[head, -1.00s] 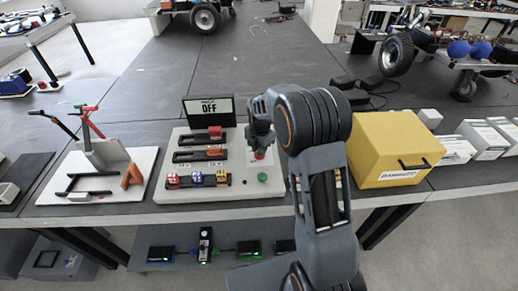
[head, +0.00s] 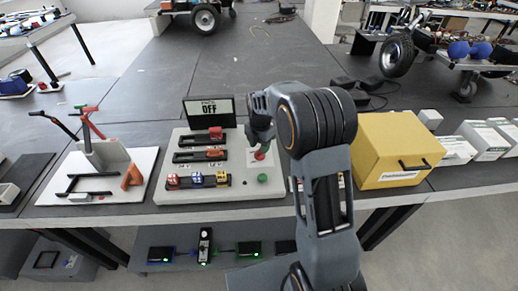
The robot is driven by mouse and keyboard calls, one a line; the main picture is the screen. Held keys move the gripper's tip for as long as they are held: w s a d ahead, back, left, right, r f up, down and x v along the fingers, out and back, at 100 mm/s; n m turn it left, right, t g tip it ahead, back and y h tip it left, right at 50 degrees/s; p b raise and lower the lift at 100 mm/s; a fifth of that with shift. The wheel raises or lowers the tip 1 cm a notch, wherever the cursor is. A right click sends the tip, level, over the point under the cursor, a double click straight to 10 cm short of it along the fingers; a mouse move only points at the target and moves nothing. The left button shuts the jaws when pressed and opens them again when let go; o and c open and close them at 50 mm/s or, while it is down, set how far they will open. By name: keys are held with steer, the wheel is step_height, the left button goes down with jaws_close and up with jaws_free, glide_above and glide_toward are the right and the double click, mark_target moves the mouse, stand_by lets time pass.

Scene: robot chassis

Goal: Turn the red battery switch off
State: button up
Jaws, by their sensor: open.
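A light grey control board (head: 245,190) lies on the dark table at the middle of the head view. A small display (head: 209,109) behind the board reads OFF. My gripper (head: 262,143) points down just above the red round knob; its fingertips are small and partly hidden by my wrist. Whether they touch the knob I cannot tell.
Several small red, blue and yellow parts (head: 197,180) sit in the board's front slot. A yellow box (head: 396,148) stands right of my arm. A white board with tools (head: 100,176) lies at the left. The table behind is mostly clear.

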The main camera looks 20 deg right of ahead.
mark_target(261, 157)
step_height(261, 157, up, 12)
steer(key=shift+f, duration=0.25)
stand_by(0.6)
steer(key=s+r+m+t+p, duration=0.2)
steer(key=s+m+t+p, duration=0.1)
steer(key=s+m, duration=2)
steer(key=shift+a+r+m+t, duration=0.2)
steer(key=shift+a+m+t, duration=0.1)
steer(key=shift+m, duration=0.7)
steer(key=shift+c, duration=0.2)
